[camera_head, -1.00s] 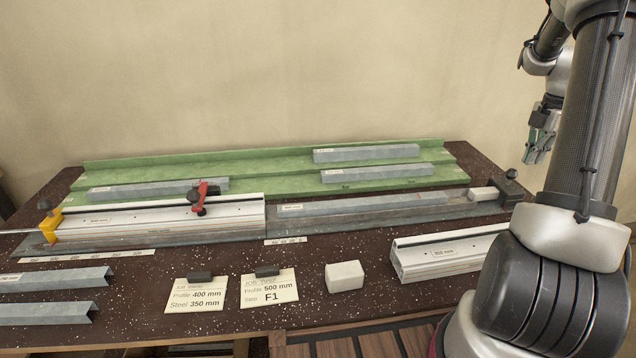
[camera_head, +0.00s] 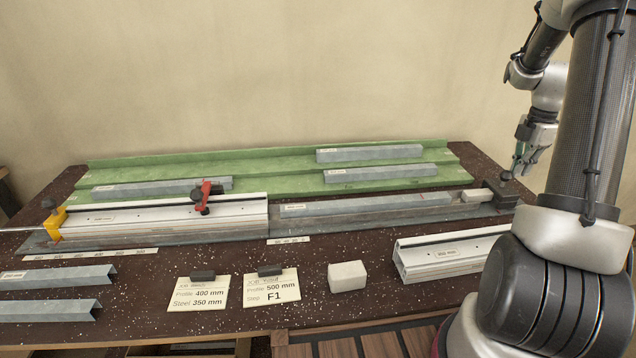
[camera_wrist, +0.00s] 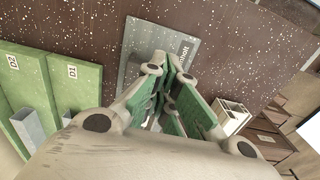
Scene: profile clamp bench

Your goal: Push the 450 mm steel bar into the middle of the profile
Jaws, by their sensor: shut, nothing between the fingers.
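A long grey steel bar (camera_head: 365,205) lies on the bench fixture's right half, in line with the white profile (camera_head: 160,218). Its label is too small to read. Its left end is close to the profile's right end; I cannot tell whether any of it is inside. A pale block (camera_head: 476,196) lies off the bar's right end, beside a dark stop (camera_head: 500,191). My gripper (camera_head: 519,168) is shut and empty, above the dark stop at the right end. The wrist view shows its green-padded fingers (camera_wrist: 172,98) over a grey plate (camera_wrist: 165,48).
A red clamp (camera_head: 203,197) sits on the profile, a yellow stop (camera_head: 53,222) at its left end. More bars lie on the green rack (camera_head: 270,182) behind. Job cards (camera_head: 271,290), a white block (camera_head: 347,276) and another profile (camera_head: 450,253) stand in front.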

